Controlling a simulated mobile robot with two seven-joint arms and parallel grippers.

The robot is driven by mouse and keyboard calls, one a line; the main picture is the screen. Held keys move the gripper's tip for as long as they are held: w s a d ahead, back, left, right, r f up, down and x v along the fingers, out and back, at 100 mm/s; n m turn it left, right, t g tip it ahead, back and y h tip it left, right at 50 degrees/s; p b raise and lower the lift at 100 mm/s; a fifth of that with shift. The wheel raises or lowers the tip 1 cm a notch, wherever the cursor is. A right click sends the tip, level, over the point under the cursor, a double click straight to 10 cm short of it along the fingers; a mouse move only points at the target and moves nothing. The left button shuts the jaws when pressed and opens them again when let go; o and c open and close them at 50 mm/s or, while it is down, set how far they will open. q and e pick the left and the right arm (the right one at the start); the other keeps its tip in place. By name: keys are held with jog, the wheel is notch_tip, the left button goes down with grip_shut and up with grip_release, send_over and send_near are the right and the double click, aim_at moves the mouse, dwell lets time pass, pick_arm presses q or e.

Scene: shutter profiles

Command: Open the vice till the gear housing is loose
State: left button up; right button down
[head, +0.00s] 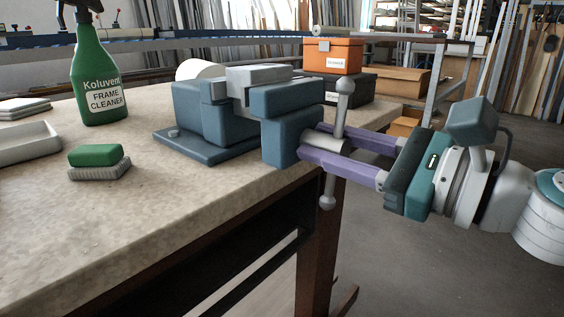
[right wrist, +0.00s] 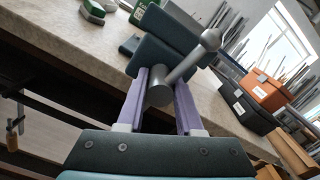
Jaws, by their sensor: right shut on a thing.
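The blue-grey vice (head: 205,112) is mounted near the right edge of the worktop. A light grey block, seemingly the gear housing (head: 258,76), sits between its jaws; I see no clear gap beside it. The vice's steel handle (head: 342,112) stands nearly upright with a slight tilt, a ball at each end. My right gripper (head: 314,138) comes from the right, its purple fingers shut on the handle's hub. In the right wrist view, the fingers lie on either side of the round hub (right wrist: 160,88), and the bar slants up right. My left gripper is not in view.
A green spray bottle (head: 100,80), a green-topped brush (head: 96,158) and a pale tray (head: 28,145) stand on the left of the worktop (head: 120,225). A white roll (head: 200,69) is behind the vice. An orange box (head: 333,57) sits on a dark case (head: 350,88) beyond it.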

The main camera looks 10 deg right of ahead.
jog(key=c, duration=0.6)
grip_release()
jog(key=b+v, duration=0.1)
jog(key=v, duration=0.8)
jog(key=shift+f, duration=0.1)
jog(key=shift+s+d, duration=0.3)
jog(key=shift+s, duration=0.05)
